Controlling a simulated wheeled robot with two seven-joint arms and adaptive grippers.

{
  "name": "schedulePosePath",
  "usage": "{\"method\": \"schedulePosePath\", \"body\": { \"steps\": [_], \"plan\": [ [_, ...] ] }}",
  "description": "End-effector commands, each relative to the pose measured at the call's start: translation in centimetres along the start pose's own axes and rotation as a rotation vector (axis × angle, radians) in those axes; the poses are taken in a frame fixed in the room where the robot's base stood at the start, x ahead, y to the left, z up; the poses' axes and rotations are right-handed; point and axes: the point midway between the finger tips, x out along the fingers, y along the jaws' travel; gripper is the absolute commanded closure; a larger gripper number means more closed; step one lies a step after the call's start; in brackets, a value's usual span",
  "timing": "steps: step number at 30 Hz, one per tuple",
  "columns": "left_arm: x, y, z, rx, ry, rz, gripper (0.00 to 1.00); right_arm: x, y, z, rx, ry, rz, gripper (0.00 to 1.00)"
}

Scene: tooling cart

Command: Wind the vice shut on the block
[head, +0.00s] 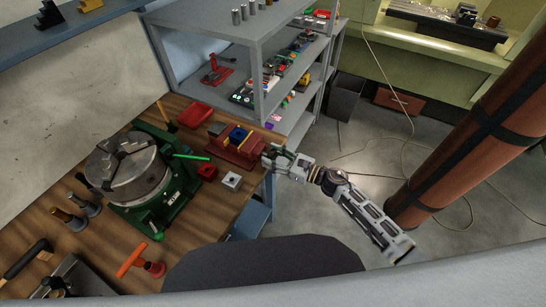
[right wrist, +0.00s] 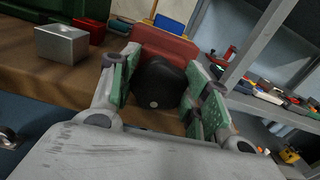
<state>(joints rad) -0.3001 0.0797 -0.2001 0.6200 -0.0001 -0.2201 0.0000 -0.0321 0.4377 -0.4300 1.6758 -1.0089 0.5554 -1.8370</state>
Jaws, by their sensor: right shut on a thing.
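The red vice (head: 226,152) stands at the right end of the wooden bench, and its red body also shows in the right wrist view (right wrist: 165,43). A blue block (head: 238,134) sits between its jaws, beside a yellow strip. My right gripper (head: 273,157) is at the vice's near right end. In the right wrist view its two fingers (right wrist: 158,88) are on either side of a black knob (right wrist: 160,84) in front of the vice, and they are shut on it. The gripper hides most of the vice's screw end. My left gripper is not in view.
A green rotary table with a grey chuck (head: 128,170) stands left of the vice. A grey metal block (head: 231,181) and a small red block (head: 207,172) lie just in front of the vice. A red tray (head: 194,115) is behind. Grey shelves (head: 262,80) rise close by.

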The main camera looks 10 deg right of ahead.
Motion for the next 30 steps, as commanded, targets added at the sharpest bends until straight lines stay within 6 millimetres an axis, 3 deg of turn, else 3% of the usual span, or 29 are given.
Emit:
{"method": "schedulePosePath", "body": {
  "steps": [18, 30],
  "plan": [
    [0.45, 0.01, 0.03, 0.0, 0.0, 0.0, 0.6, 0.0, -0.28, -0.01, 0.394, -0.001, 0.001, 0.77],
    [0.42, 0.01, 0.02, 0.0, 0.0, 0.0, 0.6, -0.01, -0.34, -0.06, 0.5, 0.0, 0.0, 0.77]
  ]
}}
